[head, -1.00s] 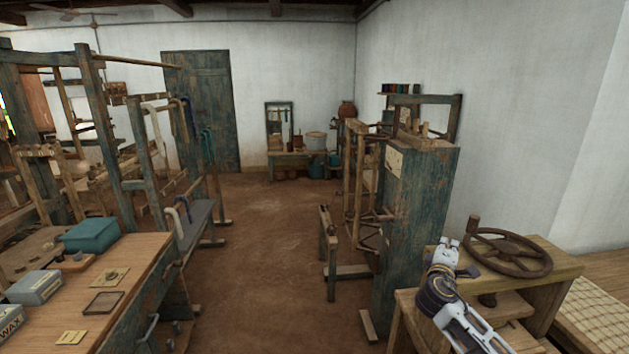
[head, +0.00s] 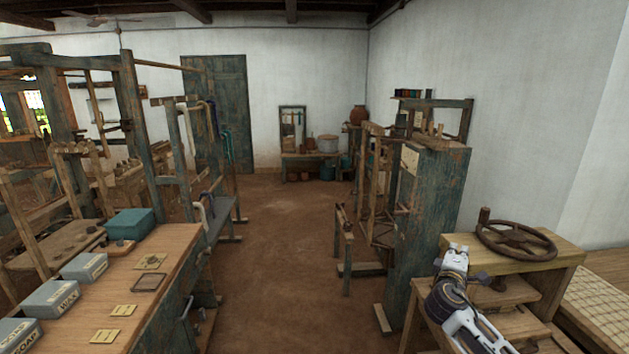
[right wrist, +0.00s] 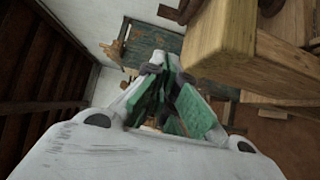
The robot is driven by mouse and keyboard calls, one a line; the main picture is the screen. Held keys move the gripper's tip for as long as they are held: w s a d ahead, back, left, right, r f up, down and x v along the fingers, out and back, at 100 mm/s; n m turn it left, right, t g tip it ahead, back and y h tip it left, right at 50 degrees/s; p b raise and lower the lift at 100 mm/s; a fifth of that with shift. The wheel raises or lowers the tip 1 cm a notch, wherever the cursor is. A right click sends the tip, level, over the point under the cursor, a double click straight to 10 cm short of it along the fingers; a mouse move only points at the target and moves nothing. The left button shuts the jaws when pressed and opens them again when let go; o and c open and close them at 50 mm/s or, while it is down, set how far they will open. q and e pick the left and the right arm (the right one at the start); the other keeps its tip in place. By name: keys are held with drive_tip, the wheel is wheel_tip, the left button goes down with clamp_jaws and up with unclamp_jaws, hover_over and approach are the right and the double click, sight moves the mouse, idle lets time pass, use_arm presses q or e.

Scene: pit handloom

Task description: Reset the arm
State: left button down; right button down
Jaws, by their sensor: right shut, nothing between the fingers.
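My right gripper (head: 456,254) is in the lower right of the head view, at the end of my white and dark arm. It is beside the near left side of the wooden stand (head: 545,248) that carries a dark handwheel (head: 517,238). In the right wrist view my right gripper (right wrist: 172,88) shows its green finger pads close together, with nothing seen held. The stand's wooden edge (right wrist: 222,50) fills the upper right of that view, close to the fingers. My left gripper is not in view.
A wooden table (head: 160,290) on the left holds a teal box (head: 131,224), grey labelled boxes (head: 51,298) and small cards. A blue-green wooden post frame (head: 433,215) stands left of the wheel stand. The earthen floor (head: 285,240) between is clear.

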drive_tip(key=s+f+g+y, duration=0.2)
drive_tip(key=s+f, duration=0.1)
drive_tip(key=f, duration=1.1)
drive_tip(key=s+a+f+m+g+y, duration=0.1)
drive_tip(key=s+f+g+y, duration=0.15)
drive_tip(key=f, duration=1.15)
drive_tip(key=s+f+g+y, duration=0.15)
drive_tip(key=s+f, duration=0.25)
drive_tip(key=f, duration=1)
drive_tip(key=s+a+f+m+g+y, duration=0.1)
drive_tip(key=s+a+f+m+g, duration=0.15)
drive_tip(key=s+f, duration=1.05)
drive_tip(key=s+a+f+m+g+y, duration=0.15)
drive_tip(key=s+a+f, duration=0.25)
drive_tip(key=s+f, duration=0.95)
drive_tip(key=s+a+f+m+g, duration=0.1)
drive_tip(key=s+a+f, duration=0.1)
drive_tip(key=s, duration=0.6)
drive_tip(key=s+a+f+m+g+y, duration=0.1)
drive_tip(key=s+a+f, duration=0.2)
drive_tip(key=s, duration=0.6)
drive_tip(key=s+a+f+m+g+y, duration=0.1)
drive_tip(key=s+a+f, duration=0.2)
drive_tip(key=s, duration=0.6)
drive_tip(key=shift+s+m+g, duration=0.25)
drive_tip(key=shift+m+g, duration=0.05)
drive_tip(key=shift+g, duration=0.1)
drive_tip(key=shift+a+f, duration=0.1)
